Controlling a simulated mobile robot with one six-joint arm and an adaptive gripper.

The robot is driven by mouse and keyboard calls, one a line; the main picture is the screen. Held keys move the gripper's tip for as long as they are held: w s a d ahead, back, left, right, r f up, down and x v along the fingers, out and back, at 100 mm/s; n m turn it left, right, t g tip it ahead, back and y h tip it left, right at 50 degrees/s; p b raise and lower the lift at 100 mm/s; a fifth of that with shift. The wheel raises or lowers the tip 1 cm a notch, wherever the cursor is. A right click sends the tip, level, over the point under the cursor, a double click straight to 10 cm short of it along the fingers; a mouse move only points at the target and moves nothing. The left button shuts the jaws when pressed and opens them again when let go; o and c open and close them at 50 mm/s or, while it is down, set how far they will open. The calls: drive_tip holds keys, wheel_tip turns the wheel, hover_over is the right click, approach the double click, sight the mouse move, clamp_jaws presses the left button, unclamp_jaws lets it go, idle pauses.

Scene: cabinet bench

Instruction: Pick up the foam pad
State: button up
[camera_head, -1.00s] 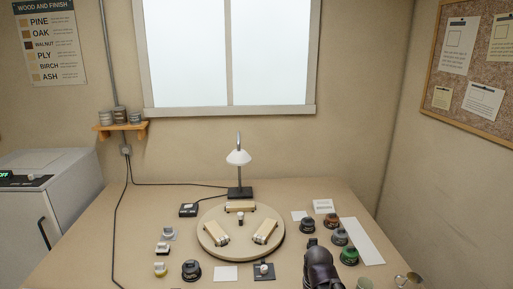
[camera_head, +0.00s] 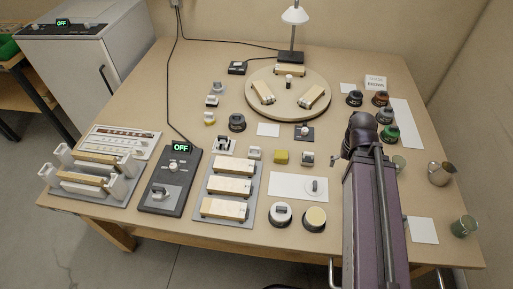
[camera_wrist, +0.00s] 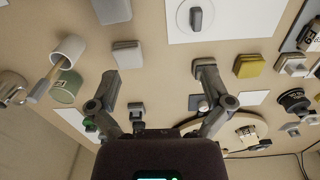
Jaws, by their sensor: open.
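A yellow block (camera_head: 281,157), which looks like the foam pad, lies on the bench near the middle, behind the white sheet. It also shows in the wrist view (camera_wrist: 249,66), just right of the right fingertip and apart from it. Two grey blocks, one (camera_wrist: 128,54) beside the left fingertip and one (camera_wrist: 111,10) at the top edge, are also in the wrist view; I cannot tell their material. My gripper (camera_wrist: 156,75) is open above the bench, with nothing between its fingers. In the head view my arm hides the bench behind it.
A white sheet (camera_head: 284,186) with a grey-handled disc lies in front of the yellow block. A small grey-topped item (camera_head: 307,159) stands to its right, a whitish one (camera_head: 254,153) to its left. The turntable (camera_head: 288,110) is behind. Cups (camera_head: 441,174) stand at the right.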

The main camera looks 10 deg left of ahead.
idle(0.6)
drive_tip(key=b, duration=0.3)
hover_over(255, 152)
wheel_tip(255, 152, down, 3)
drive_tip(key=shift+w+f+n, duration=0.1)
drive_tip(key=shift+w+n, duration=0.2)
drive_tip(key=shift+w, duration=0.15)
drive_tip(key=shift+f, duration=0.1)
wheel_tip(255, 152, down, 8)
drive_tip(key=b, duration=0.8)
drive_tip(key=shift+f+b, duration=0.25)
drive_tip(key=shift+b, duration=0.15)
drive_tip(key=shift+f, duration=0.1)
drive_tip(key=shift+a+f+b, duration=0.2)
drive_tip(key=shift+f+b, duration=2.3)
drive_tip(key=shift+b, duration=0.1)
